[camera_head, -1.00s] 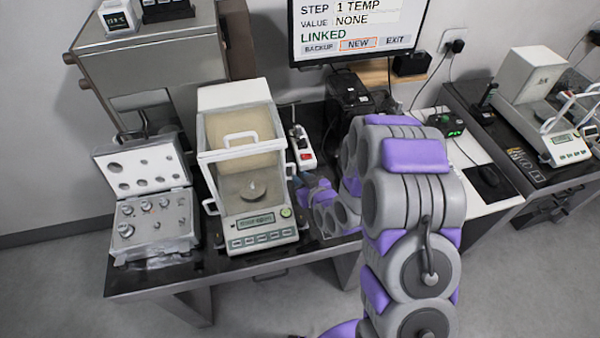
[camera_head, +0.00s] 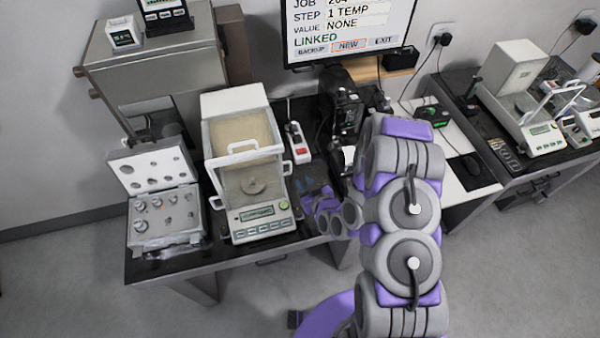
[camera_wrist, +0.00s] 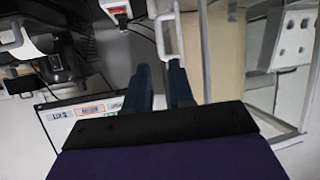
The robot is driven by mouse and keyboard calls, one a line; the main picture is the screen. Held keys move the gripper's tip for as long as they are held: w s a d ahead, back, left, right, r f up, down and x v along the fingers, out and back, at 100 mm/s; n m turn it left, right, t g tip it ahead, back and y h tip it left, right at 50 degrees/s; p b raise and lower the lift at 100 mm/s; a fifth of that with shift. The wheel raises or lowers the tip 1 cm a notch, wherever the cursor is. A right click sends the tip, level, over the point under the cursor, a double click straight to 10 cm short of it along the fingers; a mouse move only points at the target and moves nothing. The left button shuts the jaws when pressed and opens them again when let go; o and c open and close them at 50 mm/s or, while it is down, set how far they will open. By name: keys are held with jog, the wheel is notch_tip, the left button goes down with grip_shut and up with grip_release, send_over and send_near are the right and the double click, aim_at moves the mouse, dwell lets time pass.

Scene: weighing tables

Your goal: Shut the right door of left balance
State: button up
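The left balance (camera_head: 247,215) stands on the near table, with a glass draft shield and a round pan inside. The white handle of its right door (camera_head: 287,168) sits on the shield's right side, and I cannot tell how far the door is open. In the wrist view, a white handle (camera_wrist: 167,36) stands just beyond my gripper (camera_wrist: 160,78), beside the balance's side. The two dark fingers are apart with nothing between them. In the head view my gripper (camera_head: 318,198) is right of the balance, partly hidden by my arm.
An open weight case (camera_head: 165,235) is left of the balance. A power strip (camera_head: 298,143) lies behind its right side. A monitor (camera_head: 348,30) stands at the back. Another balance (camera_head: 535,135) is on the right table. Floor in front is clear.

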jog(key=shift+p+v, duration=1.35)
jog(key=shift+p, duration=0.4)
